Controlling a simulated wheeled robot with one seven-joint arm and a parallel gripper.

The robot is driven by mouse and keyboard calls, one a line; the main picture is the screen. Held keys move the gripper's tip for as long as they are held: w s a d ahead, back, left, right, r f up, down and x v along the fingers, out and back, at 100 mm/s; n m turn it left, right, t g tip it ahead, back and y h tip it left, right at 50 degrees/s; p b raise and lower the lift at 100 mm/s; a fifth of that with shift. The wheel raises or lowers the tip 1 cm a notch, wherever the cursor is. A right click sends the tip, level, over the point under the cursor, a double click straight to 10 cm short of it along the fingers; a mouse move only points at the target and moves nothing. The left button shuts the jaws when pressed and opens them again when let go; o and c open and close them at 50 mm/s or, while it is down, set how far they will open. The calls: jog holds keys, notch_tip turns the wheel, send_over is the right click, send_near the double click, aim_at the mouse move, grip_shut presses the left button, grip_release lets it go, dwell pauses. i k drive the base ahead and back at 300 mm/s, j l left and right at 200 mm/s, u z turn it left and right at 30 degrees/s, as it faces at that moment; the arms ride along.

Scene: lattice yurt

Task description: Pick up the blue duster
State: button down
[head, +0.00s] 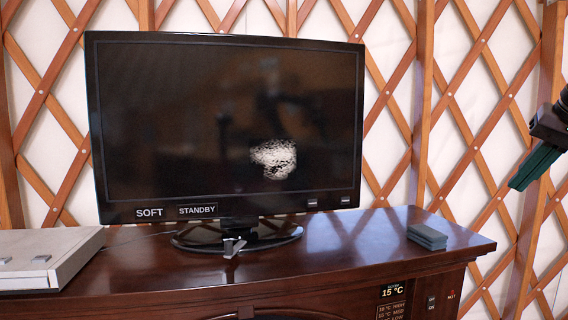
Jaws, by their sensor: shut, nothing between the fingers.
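A small blue-grey block, which looks like the blue duster (427,238), lies flat on the dark wooden cabinet top (350,250) near its right end. My gripper (517,185) is at the right edge of the head view, above and to the right of the duster, clear of it and of the cabinet. Its dark green fingers point down and left. They are shut with nothing between them. The rest of the arm is mostly out of the picture.
A large black television (225,110) stands on the cabinet, left of the duster. A pale grey box (45,258) sits at the far left. The cabinet top around the duster is clear. A wooden lattice wall (480,90) rises behind.

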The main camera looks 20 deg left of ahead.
aim_at(431, 239)
jog(key=l+u, duration=0.35)
jog(key=l, duration=0.3)
jog(key=l+u, duration=0.3)
jog(key=l, duration=0.4)
jog(key=i, duration=0.05)
